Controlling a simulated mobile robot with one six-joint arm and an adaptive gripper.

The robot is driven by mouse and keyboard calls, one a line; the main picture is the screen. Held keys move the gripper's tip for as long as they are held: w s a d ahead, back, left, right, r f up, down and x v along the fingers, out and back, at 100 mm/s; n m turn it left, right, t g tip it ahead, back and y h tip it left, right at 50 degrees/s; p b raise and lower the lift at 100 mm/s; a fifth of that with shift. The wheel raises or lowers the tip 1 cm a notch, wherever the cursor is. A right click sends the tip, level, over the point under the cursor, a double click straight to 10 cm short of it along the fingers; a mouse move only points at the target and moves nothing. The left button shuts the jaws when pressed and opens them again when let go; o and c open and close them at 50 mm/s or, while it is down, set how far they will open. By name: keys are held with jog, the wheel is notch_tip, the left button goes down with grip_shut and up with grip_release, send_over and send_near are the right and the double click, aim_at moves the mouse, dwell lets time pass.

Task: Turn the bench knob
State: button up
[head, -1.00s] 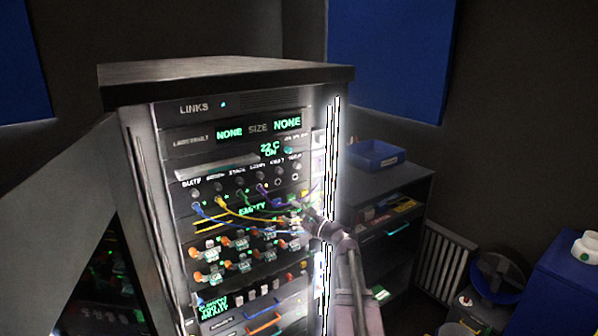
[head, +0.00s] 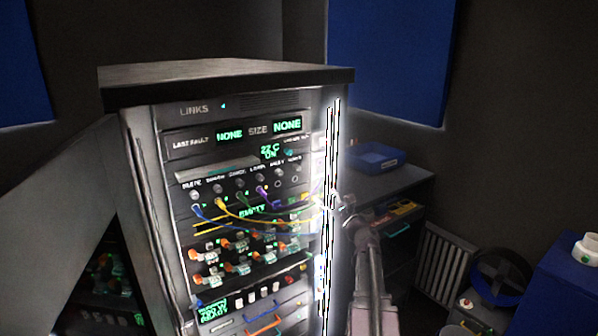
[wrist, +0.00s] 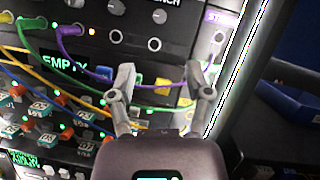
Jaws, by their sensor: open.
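The bench knob is a small dark round knob (wrist: 159,16) near the top of the wrist view, under a label cut off by the edge that ends in "NCH". In the head view it appears to be the rightmost knob (head: 297,168) of the panel's row; its label is too blurred to read. My gripper (wrist: 160,74) is open and empty, its two fingers spread in front of the panel below the knob, apart from it. In the head view my gripper (head: 336,203) is at the rack's right edge.
A purple cable (wrist: 75,64) and a green cable (wrist: 155,108) run across the panel near my fingers; yellow and blue cables hang at left. A bright strip (wrist: 240,60) edges the rack. A blue bin (head: 375,157) stands on the cabinet at right.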

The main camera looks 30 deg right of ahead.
aim_at(299, 170)
jog(key=p+x, duration=0.4)
jog(key=x, duration=0.9)
jog(key=shift+w+p, duration=0.15)
jog(key=shift+p, duration=0.2)
grip_shut()
